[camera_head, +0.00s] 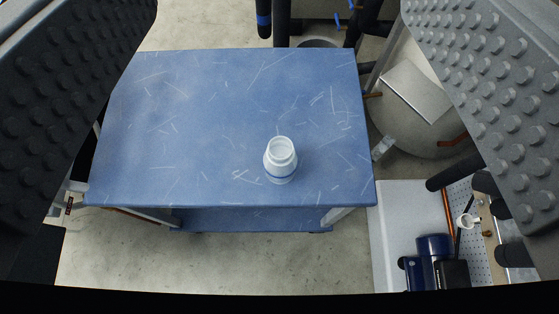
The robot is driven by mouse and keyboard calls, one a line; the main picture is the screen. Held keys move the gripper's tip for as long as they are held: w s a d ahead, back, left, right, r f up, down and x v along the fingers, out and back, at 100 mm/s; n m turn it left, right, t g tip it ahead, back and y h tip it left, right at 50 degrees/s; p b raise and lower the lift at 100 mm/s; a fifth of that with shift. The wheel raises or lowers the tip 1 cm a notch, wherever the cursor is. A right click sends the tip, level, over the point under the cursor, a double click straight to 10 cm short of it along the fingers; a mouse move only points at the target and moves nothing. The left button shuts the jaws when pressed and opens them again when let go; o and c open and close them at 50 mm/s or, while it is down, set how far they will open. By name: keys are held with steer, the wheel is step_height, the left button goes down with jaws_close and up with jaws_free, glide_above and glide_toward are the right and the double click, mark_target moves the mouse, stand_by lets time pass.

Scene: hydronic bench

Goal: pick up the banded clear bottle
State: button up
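A small whitish, see-through bottle (280,161) with a blue band around its lower part stands upright on the blue bench top (200,110). It is right of the middle of the bench, nearer the front edge, and its round mouth is open at the top. My gripper (280,120) shows as two dark grey studded fingers at the left and right sides of the view. They are wide apart with nothing between them in hold. The bottle lies in the gap between them in the picture, apart from both. The fingertips are cut off by the frame.
The rest of the scratched bench top is clear. A lower shelf (250,218) shows under its front edge. To the right stand a rounded pale tank (415,125), copper pipes and a blue pump (434,247) by a white panel. Dark pipes (282,22) rise behind the bench. Concrete floor lies in front.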

steer(key=w+f+b, duration=0.2)
steer(key=f+b, duration=0.1)
steer(key=f, duration=0.9)
steer(key=w+f+b, duration=0.2)
steer(key=f+b, duration=0.1)
steer(key=f, duration=0.9)
steer(key=p, duration=0.3)
glide_toward(280, 144)
steer(key=shift+a+f, duration=0.15)
steer(key=shift+f, duration=0.1)
steer(key=p, duration=0.4)
steer(key=shift+w+f, duration=0.1)
steer(key=shift+w, duration=0.1)
steer(key=shift+f+x, duration=0.2)
steer(key=shift+x, duration=1.65)
steer(key=shift+f+x, duration=0.25)
steer(key=shift+x, duration=1.6)
steer(key=shift+f+x, duration=0.2)
steer(key=shift+x, duration=1.65)
steer(key=shift+s, duration=0.25)
steer(key=c, duration=1.4)
